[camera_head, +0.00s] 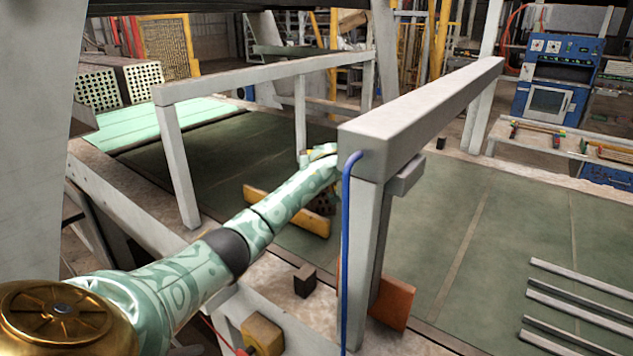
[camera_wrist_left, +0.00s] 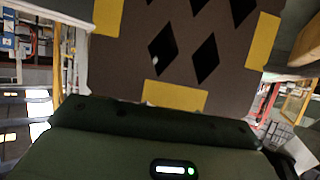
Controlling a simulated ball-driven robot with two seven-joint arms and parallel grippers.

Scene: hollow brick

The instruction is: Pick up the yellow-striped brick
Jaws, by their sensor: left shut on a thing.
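The yellow-striped brick fills the upper middle of the left wrist view (camera_wrist_left: 183,68). It is brown, with dark diamond-shaped holes and yellow patches along its edges, and sits right in front of my gripper's dark green body. My left arm reaches from the lower left to the centre in the head view. My left gripper (camera_head: 322,158) is at its far end, beside a grey post and partly hidden by it. The gripper is shut on the brick; its fingertips are not clearly visible. My right gripper is in neither view.
A grey beam on posts (camera_head: 425,105), with a blue cable (camera_head: 346,250), stands right of my gripper. A yellow bar (camera_head: 262,200) lies below my arm. Grey metal bars (camera_head: 570,300) lie at the lower right. The green floor (camera_head: 490,225) between is mostly clear.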

